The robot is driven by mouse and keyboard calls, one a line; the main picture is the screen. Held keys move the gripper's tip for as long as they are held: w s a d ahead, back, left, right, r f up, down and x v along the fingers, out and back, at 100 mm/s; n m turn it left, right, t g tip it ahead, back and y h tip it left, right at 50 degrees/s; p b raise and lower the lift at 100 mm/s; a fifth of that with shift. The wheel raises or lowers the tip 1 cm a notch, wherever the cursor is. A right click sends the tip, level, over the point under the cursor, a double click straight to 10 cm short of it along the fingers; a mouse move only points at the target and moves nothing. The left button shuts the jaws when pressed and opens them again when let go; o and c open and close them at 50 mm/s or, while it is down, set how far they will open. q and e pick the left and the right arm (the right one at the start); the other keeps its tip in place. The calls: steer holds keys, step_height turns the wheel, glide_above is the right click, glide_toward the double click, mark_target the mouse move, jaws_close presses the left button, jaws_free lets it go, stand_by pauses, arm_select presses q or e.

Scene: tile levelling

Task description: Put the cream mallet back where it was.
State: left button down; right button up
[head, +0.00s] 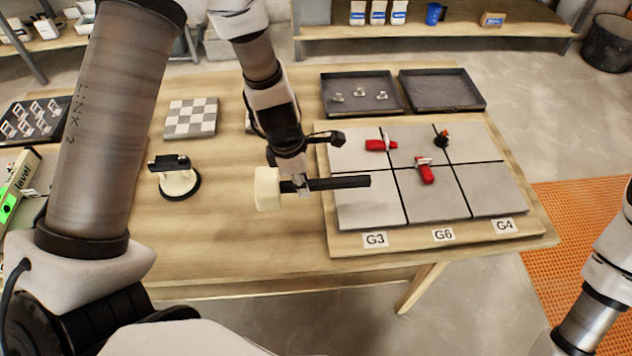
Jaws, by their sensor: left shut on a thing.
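The cream mallet (267,188) has a cream head and a black handle that points right. My left gripper (303,188) is shut on the handle close to the head. The mallet is held roughly level in front of the left edge of the tiled board (372,212), with the handle's end over the nearest left tile. I cannot tell how high above the table it is. My right gripper is out of view; only part of my right arm shows at the right edge.
A suction cup lifter (177,178) stands on the table (225,235) at left. Behind are two dark trays (443,91) and a checkered tile sample (191,118). Bare table lies left of the mallet.

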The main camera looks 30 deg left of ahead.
arm_select(q)
steer(key=w, duration=0.2)
steer(key=w+d+p, duration=0.1)
steer(key=w, duration=0.1)
steer(key=shift+w+f, duration=0.1)
steer(key=shift+w, duration=0.05)
step_height(320, 180, down, 3)
steer(key=shift+f+b, duration=0.15)
steer(key=shift+b, duration=0.6)
steer(key=shift+f, duration=0.25)
steer(key=shift+f, duration=0.25)
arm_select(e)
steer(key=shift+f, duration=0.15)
arm_select(q)
steer(key=c, duration=1)
jaws_free()
